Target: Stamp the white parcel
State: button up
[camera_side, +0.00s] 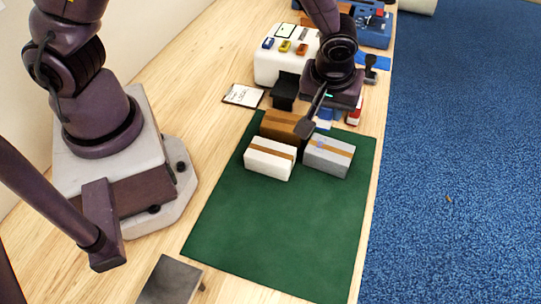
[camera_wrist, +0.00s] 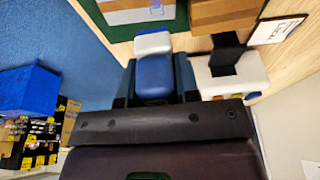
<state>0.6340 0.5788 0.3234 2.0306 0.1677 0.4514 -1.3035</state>
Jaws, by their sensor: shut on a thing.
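The white parcel (camera_side: 269,160), a box with brown tape, sits on the green mat (camera_side: 270,230), beside the grey parcel (camera_side: 329,155) and in front of the brown parcel (camera_side: 284,122). My gripper (camera_side: 325,115) is beyond the grey parcel, near the mat's far edge. In the wrist view my gripper (camera_wrist: 156,78) is shut on a blue piece (camera_wrist: 154,80) with a white block (camera_wrist: 153,43) at its far end, apparently a stamp. Its underside is hidden. The white parcel cannot be made out in the wrist view.
Behind is a white stand (camera_side: 268,68) with small coloured items. A red and white item (camera_side: 354,112) is close to my gripper's right. The mat's near part is clear.

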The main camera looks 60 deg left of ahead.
aim_at(258, 144)
dwell(0.4)
jog(key=shift+s+d+r, duration=0.15)
jog(key=shift+d+r, duration=0.1)
jog(key=shift+r, duration=0.05)
jog(key=s+a+n, duration=0.1)
jog(key=s+n, duration=0.2)
jog(key=s, duration=0.1)
jog(key=s+a+n+g, duration=0.1)
jog(key=s+a+n, duration=0.1)
jog(key=s+n, duration=0.1)
jog(key=s+a+f+n+g+y, duration=0.1)
jog(key=s+a+n, duration=0.1)
jog(key=s+n, duration=0.1)
jog(key=shift+s+a+f, duration=0.1)
jog(key=shift+s+a, duration=0.05)
jog(key=shift+s, duration=0.65)
jog(key=shift+f, duration=2.65)
jog(key=shift+f, duration=0.6)
notch_tip(258, 144, up, 7)
